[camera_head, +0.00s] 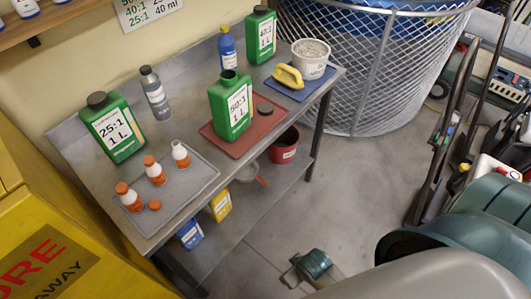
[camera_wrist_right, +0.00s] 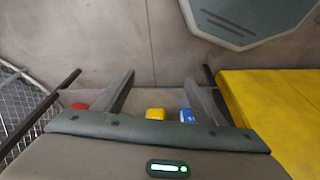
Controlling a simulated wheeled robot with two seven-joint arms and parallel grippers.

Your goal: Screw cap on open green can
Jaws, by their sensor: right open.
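The open green can (camera_head: 231,106), labelled 50:1 1 L, stands upright on a red mat (camera_head: 212,137); its dark mouth shows no cap. A dark round cap (camera_head: 265,109) lies on the mat just right of the can. My right gripper (camera_head: 288,270) is low in front of the bench, over the floor and well apart from can and cap. In the right wrist view its two fingers (camera_wrist_right: 158,88) are spread and empty. My left gripper is in neither view.
Capped green cans (camera_head: 115,132) (camera_head: 260,38), a grey bottle (camera_head: 155,95) and a blue bottle (camera_head: 227,48) stand on the bench. A white tub (camera_head: 311,59) stands right. A yellow cabinet (camera_head: 50,235) stands left.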

